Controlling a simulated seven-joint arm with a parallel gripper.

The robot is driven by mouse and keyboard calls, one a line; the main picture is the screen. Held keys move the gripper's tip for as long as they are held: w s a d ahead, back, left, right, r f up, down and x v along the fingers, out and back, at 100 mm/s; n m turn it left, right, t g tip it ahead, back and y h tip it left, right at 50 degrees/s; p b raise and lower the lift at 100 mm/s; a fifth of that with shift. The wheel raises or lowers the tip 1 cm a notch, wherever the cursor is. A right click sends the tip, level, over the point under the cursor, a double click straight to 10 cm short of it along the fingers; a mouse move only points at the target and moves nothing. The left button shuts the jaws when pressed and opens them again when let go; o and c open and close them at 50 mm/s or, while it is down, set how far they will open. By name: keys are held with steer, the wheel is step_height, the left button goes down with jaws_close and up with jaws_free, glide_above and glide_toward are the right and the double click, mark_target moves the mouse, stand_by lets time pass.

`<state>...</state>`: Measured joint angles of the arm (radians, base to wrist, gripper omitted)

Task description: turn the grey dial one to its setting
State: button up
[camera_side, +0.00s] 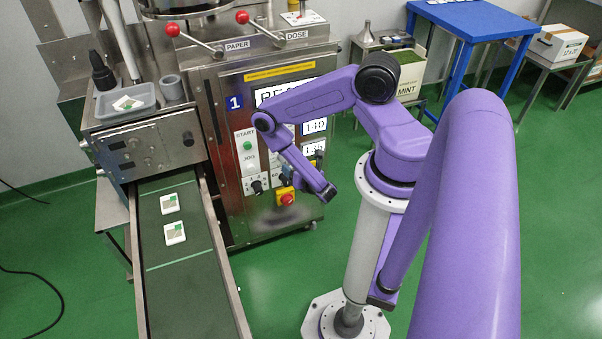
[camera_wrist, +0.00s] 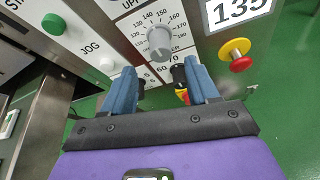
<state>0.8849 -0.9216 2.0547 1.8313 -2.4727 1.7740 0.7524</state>
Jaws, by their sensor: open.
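A red and yellow stop button (camera_wrist: 235,55) is right of the dial. A black knob (camera_wrist: 178,73) is just below, between the fingers. A white JOG button (camera_wrist: 106,64) and a green START button (camera_wrist: 53,24) are left. A conveyor (camera_side: 188,270) with teabag packs runs left of the machine.

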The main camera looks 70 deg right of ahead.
steer(key=shift+v, duration=1.95)
steer(key=shift+r, duration=0.1)
